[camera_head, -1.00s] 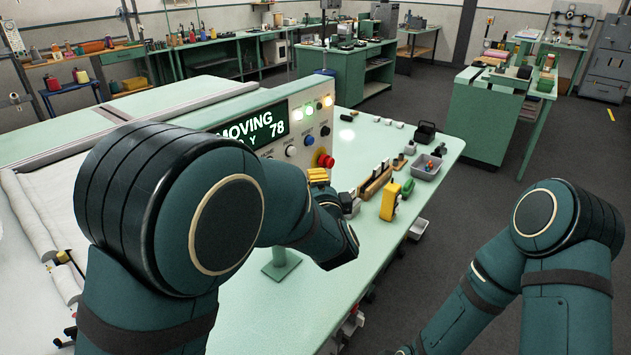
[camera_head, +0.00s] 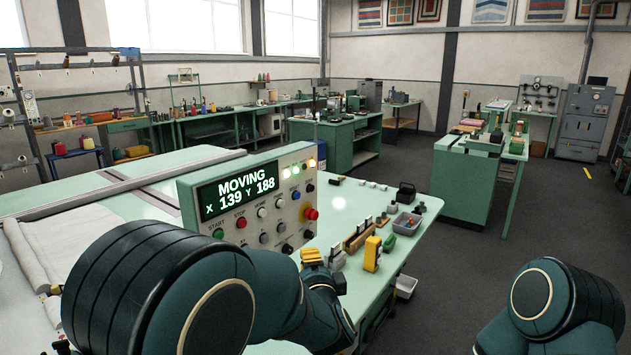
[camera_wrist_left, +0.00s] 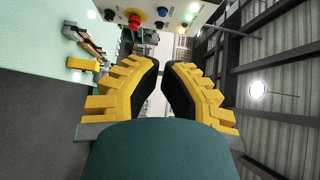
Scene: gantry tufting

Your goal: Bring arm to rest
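My left arm comes in from the lower left in the head view. Its gripper (camera_head: 312,258) has yellow fingers and stands in front of the control panel (camera_head: 262,180), below the panel's buttons. In the left wrist view the two yellow fingers with black pads (camera_wrist_left: 161,72) have a narrow gap between their tips, with nothing held. The panel's display (camera_head: 238,190) reads MOVING, X 139 Y 188. Its red mushroom knob (camera_head: 311,213) also shows in the wrist view (camera_wrist_left: 134,17). My right arm is at the lower right; its gripper is out of frame.
On the green table (camera_head: 415,238) are a yellow tool (camera_head: 372,254), a wooden rack (camera_head: 359,238) and a grey bin (camera_head: 406,223). A white cloth roll (camera_head: 32,262) lies at the left. The dark floor (camera_head: 480,270) between table and right arm is clear.

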